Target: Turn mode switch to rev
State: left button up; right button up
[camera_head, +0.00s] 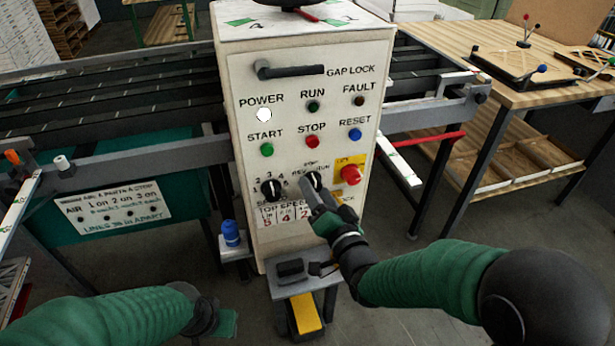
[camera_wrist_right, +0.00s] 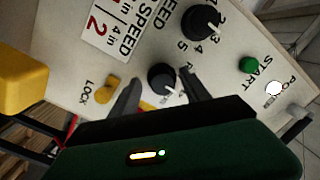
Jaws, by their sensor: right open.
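The mode switch is a black rotary knob (camera_head: 312,181) with a white pointer line, low on the front of the pale control box (camera_head: 240,200). In the head view my right gripper (camera_head: 308,188) is at the knob and partly covers it and its labels. In the right wrist view the knob (camera_wrist_right: 162,77) lies between the two open fingers of my right gripper (camera_wrist_right: 158,90). I cannot tell whether the fingers touch it. My left arm shows at the lower left, with a dark end (camera_head: 205,312); its jaw state is unclear.
A speed knob (camera_head: 271,189) is left of the mode switch, and a red emergency button (camera_head: 351,175) on yellow is right of it. Start (camera_head: 267,149), stop (camera_head: 312,142) and reset (camera_head: 355,134) buttons sit above. A small stand with a yellow pedal (camera_head: 306,313) is below.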

jog(key=shift+s+d+r, duration=0.25)
jog(key=shift+s+r, duration=0.05)
jog(key=shift+s, duration=0.05)
jog(key=shift+d, duration=0.15)
jog(key=shift+c, duration=0.9)
jog(key=shift+w+f, duration=0.1)
jog(key=shift+w, duration=0.05)
jog(key=c, duration=0.5)
jog(key=shift+a, duration=0.25)
grip_shut()
pick_arm(q)
jog(key=shift+s+d+r, duration=0.2)
jog(key=shift+s, duration=0.05)
